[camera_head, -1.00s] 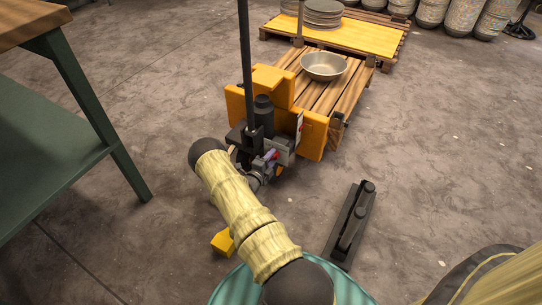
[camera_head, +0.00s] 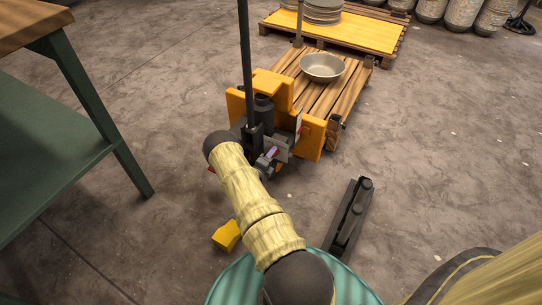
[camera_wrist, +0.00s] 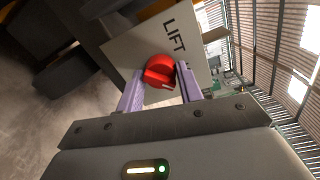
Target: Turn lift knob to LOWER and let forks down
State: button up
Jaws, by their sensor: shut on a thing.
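The red lift knob (camera_wrist: 159,70) sits on a pale panel (camera_wrist: 128,50) marked "LIFT" in the wrist view. The knob is not clear there. The forks are hidden under the wooden pallet (camera_head: 346,103).
A metal bowl (camera_head: 321,67) stands on the pallet. Behind is a second pallet with a yellow top (camera_head: 355,36) and stacked plates (camera_head: 322,11). A green workbench (camera_head: 60,150) stands at left. A black pedal-like piece (camera_head: 349,217) and a yellow block (camera_head: 227,236) are near me.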

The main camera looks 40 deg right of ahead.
jog(key=o, duration=1)
jog(key=shift+s, duration=0.1)
jog(key=shift+c, duration=0.2)
jog(key=p+v, duration=0.6)
jog(key=v, duration=1.1)
jog(key=shift+a, duration=0.2)
